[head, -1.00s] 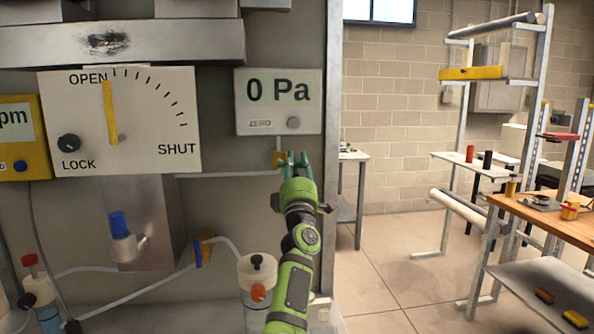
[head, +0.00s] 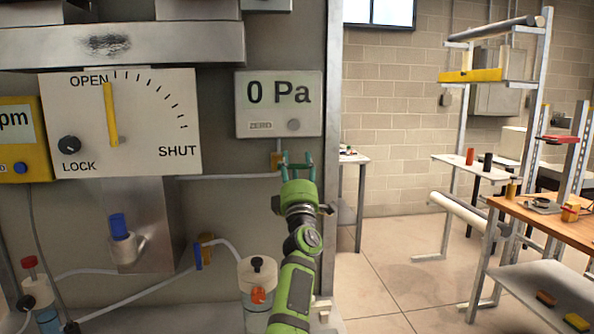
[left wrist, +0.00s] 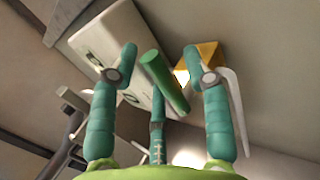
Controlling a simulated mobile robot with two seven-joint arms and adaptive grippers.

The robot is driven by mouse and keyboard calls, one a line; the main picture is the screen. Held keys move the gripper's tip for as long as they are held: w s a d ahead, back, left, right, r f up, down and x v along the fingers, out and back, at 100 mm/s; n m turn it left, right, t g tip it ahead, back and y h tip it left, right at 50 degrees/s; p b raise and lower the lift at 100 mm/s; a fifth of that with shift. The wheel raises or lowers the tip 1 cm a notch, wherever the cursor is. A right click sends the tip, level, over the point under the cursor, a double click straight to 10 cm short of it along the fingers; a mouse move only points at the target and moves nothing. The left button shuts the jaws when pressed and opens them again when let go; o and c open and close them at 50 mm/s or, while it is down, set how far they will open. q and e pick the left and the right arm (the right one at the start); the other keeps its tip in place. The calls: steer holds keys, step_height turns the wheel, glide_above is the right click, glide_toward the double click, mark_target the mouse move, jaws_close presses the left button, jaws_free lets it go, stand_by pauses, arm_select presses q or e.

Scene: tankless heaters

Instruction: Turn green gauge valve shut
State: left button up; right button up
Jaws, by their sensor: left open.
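The green valve handle (left wrist: 165,83) is a short green bar beside a brass fitting (left wrist: 205,58) in the left wrist view. My left gripper (left wrist: 160,62) is open, with a teal finger on each side of the green handle and gaps between. In the head view my left gripper (head: 297,160) is just below the 0 Pa gauge (head: 279,103), by the brass fitting (head: 277,157) under it. I cannot make out the green handle there. My right gripper is not in view.
A panel with a yellow pointer (head: 111,115) at OPEN is on the left. The panel's right edge is close to my arm. Shelves and a wooden bench (head: 545,218) stand farther right.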

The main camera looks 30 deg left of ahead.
arm_select(q)
steer(key=v, duration=1.2)
